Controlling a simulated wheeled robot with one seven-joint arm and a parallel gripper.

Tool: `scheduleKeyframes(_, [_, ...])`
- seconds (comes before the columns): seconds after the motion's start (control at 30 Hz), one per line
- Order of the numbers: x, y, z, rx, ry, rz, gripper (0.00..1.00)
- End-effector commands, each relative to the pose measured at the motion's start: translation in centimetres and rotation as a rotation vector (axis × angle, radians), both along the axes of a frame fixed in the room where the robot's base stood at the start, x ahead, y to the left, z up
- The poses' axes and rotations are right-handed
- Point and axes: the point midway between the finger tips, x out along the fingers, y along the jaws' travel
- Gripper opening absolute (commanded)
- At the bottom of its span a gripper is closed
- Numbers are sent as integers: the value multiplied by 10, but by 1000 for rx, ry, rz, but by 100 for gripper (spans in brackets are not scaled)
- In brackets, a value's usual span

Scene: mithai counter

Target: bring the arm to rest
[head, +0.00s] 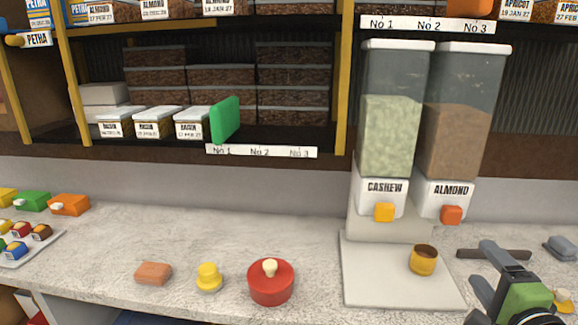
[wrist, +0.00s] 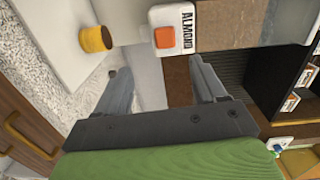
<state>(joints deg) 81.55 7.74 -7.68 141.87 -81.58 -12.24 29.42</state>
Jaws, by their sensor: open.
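My gripper (head: 488,272) is at the lower right of the head view, low over the right end of the counter, right of the dispenser base. It is dark grey with a green body behind it. In the wrist view my gripper (wrist: 160,72) shows two grey fingers spread apart with nothing between them. The wrist picture is turned sideways, with the almond dispenser (wrist: 172,25) beyond the fingertips. Most of my arm is outside the head view.
Cashew (head: 385,160) and almond (head: 455,165) dispensers stand on a white base (head: 375,285) with a yellow cup (head: 423,262). A red lidded pot (head: 271,283), yellow piece (head: 208,278) and orange block (head: 153,273) sit on the counter (head: 130,235). A shelf (head: 180,155) hangs above.

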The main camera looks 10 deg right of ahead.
Motion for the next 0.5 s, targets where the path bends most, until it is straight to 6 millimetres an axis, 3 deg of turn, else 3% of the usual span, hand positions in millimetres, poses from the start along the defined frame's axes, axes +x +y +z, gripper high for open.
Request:
scheduleKeyframes(0.13, [37,88,-6,-199,232,270,70])
scheduleKeyframes(0.23, [39,159,-19,-420,444,498,70])
scheduleKeyframes(0.3, [26,199,-25,-585,577,637,70])
scheduleKeyframes(0.4, [-7,238,-26,-824,743,805,70])
scheduleKeyframes(0.5, [-48,257,-17,-1041,868,922,70])
